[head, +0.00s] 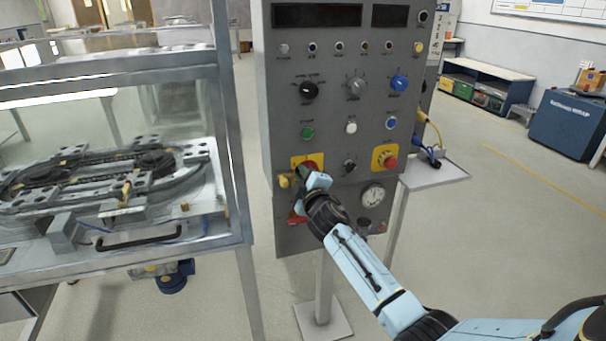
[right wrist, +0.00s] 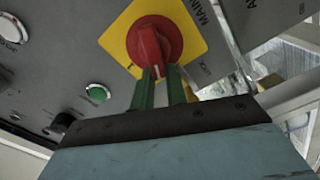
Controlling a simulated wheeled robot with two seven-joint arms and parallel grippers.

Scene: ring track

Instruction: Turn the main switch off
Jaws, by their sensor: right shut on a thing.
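The main switch is a red rotary knob on a yellow plate (right wrist: 190,22) marked "MAIN", on the grey control panel (head: 340,220). The red knob (right wrist: 156,45) shows clearly in the right wrist view. In the head view the knob (head: 312,162) is partly hidden by my right gripper (head: 308,176). My right gripper's two green fingers (right wrist: 160,92) reach up to the knob and are shut on it. The knob's white mark points toward the gripper, between the fingers. My left gripper is not in view.
A red button on a yellow plate (head: 384,157) sits right of the switch, with a gauge (head: 372,196) below. A glass-walled frame (head: 232,150) with a ring track stands left. A small shelf (head: 437,172) juts out right. Open floor lies on the right.

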